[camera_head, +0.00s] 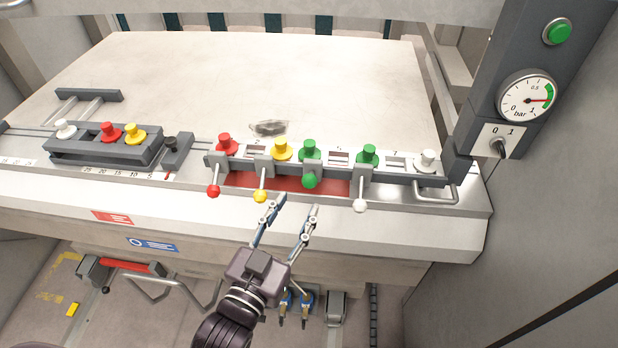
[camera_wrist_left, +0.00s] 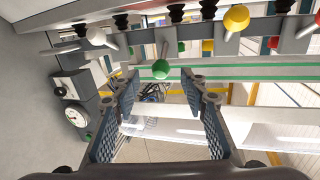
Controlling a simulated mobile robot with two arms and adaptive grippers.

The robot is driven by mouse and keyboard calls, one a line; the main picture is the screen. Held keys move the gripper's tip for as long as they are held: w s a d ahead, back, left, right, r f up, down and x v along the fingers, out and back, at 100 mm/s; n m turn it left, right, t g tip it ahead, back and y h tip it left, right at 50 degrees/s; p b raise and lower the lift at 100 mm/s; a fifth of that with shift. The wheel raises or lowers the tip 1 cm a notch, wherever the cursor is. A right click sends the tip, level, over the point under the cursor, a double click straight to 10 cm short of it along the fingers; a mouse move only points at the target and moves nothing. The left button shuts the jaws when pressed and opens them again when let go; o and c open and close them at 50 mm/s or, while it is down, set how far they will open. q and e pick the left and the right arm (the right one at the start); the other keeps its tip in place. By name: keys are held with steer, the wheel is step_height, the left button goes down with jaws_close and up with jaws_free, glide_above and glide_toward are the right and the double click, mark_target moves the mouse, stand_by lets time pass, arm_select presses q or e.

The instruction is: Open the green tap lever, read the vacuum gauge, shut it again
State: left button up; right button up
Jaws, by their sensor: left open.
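The green tap lever with its green ball (camera_head: 310,181) is on the front rail, between the yellow-ball lever (camera_head: 260,196) and the white-ball lever (camera_head: 360,206). Its ball sits nearer the rail than the other lever balls. My left gripper (camera_head: 296,206) is open and empty, just in front of the green ball. In the left wrist view the ball (camera_wrist_left: 160,69) shows just beyond the gap between the fingertips (camera_wrist_left: 160,82), apart from both. The vacuum gauge (camera_head: 527,98) is on the grey post; its red needle points right, at the green band. My right gripper is not in view.
A red-ball lever (camera_head: 213,191) is further left on the rail. A switch (camera_head: 500,147) marked 0 and 1 is below the gauge, and a green button (camera_head: 557,32) above it. A large pale panel (camera_head: 270,75) lies behind the rail. A metal handle (camera_head: 436,194) is at right.

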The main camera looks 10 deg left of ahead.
mark_target(306, 186)
arm_select(q)
steer(key=shift+w+d+r, duration=0.1)
steer(key=shift+w+r, duration=0.35)
steer(key=shift+r, duration=0.1)
steer(key=p+x, duration=0.2)
steer(key=x, duration=0.4)
steer(key=shift+w+d+f, duration=0.15)
steer(key=shift+w, duration=0.25)
jaws_close()
